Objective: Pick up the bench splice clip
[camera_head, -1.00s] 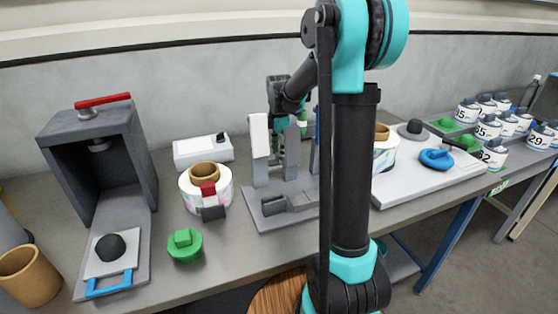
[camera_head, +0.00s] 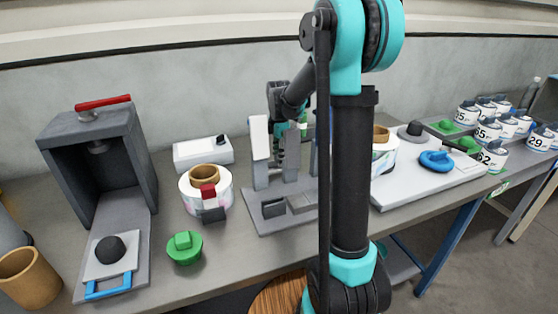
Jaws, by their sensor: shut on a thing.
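My gripper (camera_head: 291,160) is above the grey stand (camera_head: 268,226), between its upright posts. Its fingers are partly hidden by the posts and by my arm. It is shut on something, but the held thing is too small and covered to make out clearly. I cannot identify the bench splice clip with certainty. A small dark block (camera_head: 273,208) sits low on the stand, below and left of my gripper. A red-and-dark clip-like piece (camera_head: 208,192) is on the front of a labelled reel (camera_head: 188,197) further left.
A dark press frame (camera_head: 88,128) with a red handle stands at left. A green knobbed piece (camera_head: 184,248) lies in front of the reel. A white box (camera_head: 201,151) is behind it. Bare bench lies in front of the stand.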

